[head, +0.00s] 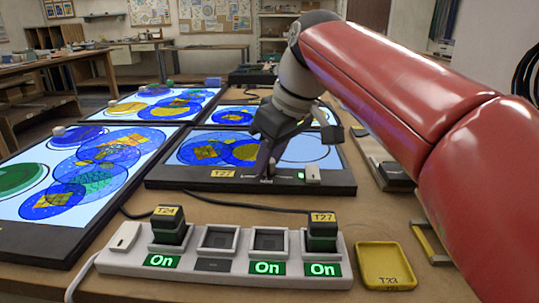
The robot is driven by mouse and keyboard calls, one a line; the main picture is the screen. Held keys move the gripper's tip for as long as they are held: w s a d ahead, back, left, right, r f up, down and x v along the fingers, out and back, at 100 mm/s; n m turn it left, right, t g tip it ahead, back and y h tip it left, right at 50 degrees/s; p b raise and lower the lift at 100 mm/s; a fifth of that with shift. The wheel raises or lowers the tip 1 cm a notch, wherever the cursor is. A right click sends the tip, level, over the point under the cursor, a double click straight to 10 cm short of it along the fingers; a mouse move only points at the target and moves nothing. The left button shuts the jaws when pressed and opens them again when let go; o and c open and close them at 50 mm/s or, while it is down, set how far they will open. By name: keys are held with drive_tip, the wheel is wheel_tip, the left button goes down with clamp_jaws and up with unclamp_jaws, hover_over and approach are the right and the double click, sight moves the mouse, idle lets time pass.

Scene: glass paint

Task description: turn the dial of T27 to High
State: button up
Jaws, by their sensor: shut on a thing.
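The T27 light panel (335,180) lies flat on the table with lit blue and yellow glass discs. Its yellow T27 label (222,174) is on the front edge. My gripper (267,170) points down at the front edge, right of that label, shut on the dial there. The fingers hide the dial, and I cannot read its setting. Small white lettering shows just below the fingers, too small to read surely. A green light (300,176) and a pale block (312,173) sit right of the gripper.
A power strip (220,284) in front holds plugs marked T24 (168,225) and T27 (322,230), with green On signs. A yellow T23 tray (385,265) lies to its right. Other lit panels (90,172) lie left and behind. My red arm covers the right side.

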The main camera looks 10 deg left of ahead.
drive_tip(key=n+g, duration=0.1)
drive_tip(key=n, duration=0.1)
drive_tip(key=n+g, duration=0.1)
drive_tip(key=n, duration=0.2)
drive_tip(key=shift+w+n+y, duration=0.2)
drive_tip(key=shift+n+y, duration=0.1)
drive_tip(key=shift+y, duration=0.1)
drive_tip(key=shift+n+g, duration=0.8)
drive_tip(key=shift+n, duration=1.5)
drive_tip(key=o, duration=1)
drive_tip(key=shift+w+r, duration=0.1)
